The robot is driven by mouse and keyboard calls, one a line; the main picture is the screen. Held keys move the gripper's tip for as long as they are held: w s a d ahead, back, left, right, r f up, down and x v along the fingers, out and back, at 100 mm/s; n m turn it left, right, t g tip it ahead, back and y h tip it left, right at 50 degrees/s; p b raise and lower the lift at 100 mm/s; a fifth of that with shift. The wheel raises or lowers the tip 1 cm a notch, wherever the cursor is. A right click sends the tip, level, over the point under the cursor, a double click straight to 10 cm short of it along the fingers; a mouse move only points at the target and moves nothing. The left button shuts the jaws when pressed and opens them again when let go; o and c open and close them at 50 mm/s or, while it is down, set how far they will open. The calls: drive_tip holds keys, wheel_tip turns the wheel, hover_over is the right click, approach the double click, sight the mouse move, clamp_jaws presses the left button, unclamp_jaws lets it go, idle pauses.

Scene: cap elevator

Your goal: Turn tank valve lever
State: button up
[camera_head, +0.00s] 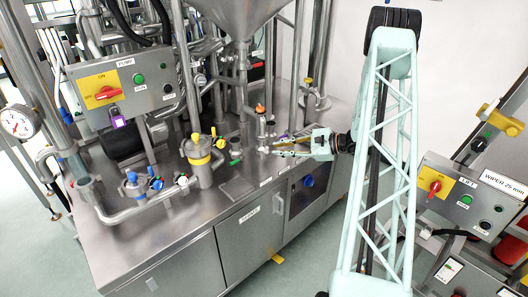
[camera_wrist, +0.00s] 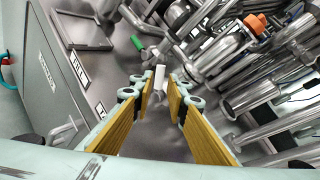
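My gripper (camera_head: 283,148) is at the back right of the steel cabinet top, pointing left. In the wrist view its two yellow-padded fingers (camera_wrist: 160,88) are apart, with nothing clamped between them. A short pale cylindrical piece (camera_wrist: 158,77) shows in the gap just beyond the fingertips; I cannot tell whether it is the tank valve lever. A small green handle (camera_wrist: 137,43) lies farther off, left of the gap; it also shows in the head view (camera_head: 236,161). An orange-topped fitting (camera_head: 260,109) stands behind the gripper; its orange part (camera_wrist: 254,24) is at upper right in the wrist view.
A steel hopper (camera_head: 240,18) hangs above the cabinet top. Dense pipes (camera_wrist: 250,90) crowd the right of the wrist view. A yellow-banded vessel (camera_head: 200,160) and small valves stand left of the gripper. Control boxes (camera_head: 122,85) stand left and right (camera_head: 466,195).

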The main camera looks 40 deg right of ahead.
sight(266, 150)
drive_tip(key=shift+b+x, duration=0.35)
drive_tip(key=shift+x, duration=3.6)
drive_tip(key=shift+c, duration=0.7)
clamp_jaws()
